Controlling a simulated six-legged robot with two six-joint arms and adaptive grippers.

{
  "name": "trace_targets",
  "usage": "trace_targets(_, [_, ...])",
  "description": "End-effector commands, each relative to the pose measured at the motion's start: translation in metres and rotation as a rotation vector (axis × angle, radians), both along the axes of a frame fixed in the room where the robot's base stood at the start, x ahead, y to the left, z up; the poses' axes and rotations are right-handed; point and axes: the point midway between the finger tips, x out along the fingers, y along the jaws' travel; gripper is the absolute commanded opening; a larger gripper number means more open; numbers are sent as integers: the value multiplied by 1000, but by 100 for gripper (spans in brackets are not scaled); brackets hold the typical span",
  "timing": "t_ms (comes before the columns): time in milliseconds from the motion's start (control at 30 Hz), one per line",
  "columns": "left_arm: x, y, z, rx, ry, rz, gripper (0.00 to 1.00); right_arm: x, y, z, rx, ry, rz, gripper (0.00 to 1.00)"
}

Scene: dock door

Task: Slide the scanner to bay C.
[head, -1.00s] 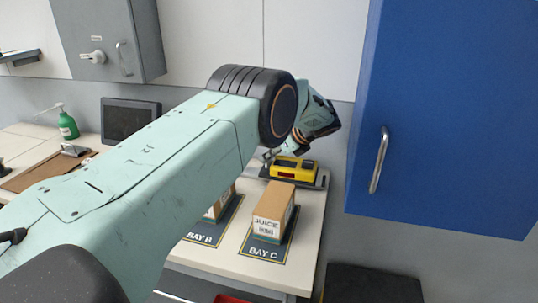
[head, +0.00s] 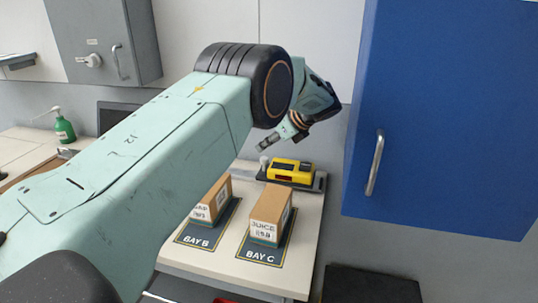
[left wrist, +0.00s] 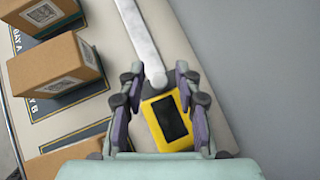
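The yellow scanner (head: 291,170) with a dark screen sits on a dark base on the counter, behind bay C (head: 262,255). It also shows in the left wrist view (left wrist: 168,122), between my finger pads in the picture. My left gripper (head: 264,146) is above and left of the scanner, apart from it in the head view. Its fingers (left wrist: 156,75) are spread and hold nothing. A light grey bar with a rounded end (left wrist: 140,40) runs up from beside the scanner in the wrist view. My right gripper is not in view.
A juice box (head: 268,215) stands on bay C, and another box (head: 210,202) on bay B (head: 196,240). A blue cabinet (head: 445,120) with a handle is close on the right. My left arm covers much of the counter's left part.

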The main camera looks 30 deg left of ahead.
Motion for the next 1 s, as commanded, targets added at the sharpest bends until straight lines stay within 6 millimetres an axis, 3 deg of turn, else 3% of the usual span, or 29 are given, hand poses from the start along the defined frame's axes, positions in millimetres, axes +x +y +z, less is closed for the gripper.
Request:
trace_targets(100, [0,0,23,0,-2,-1,34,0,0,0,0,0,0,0])
trace_targets(333, [-1,0,48,-1,-1,-1,34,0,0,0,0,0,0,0])
trace_targets(1000, [-1,0,51,-1,1,-1,34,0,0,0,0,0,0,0])
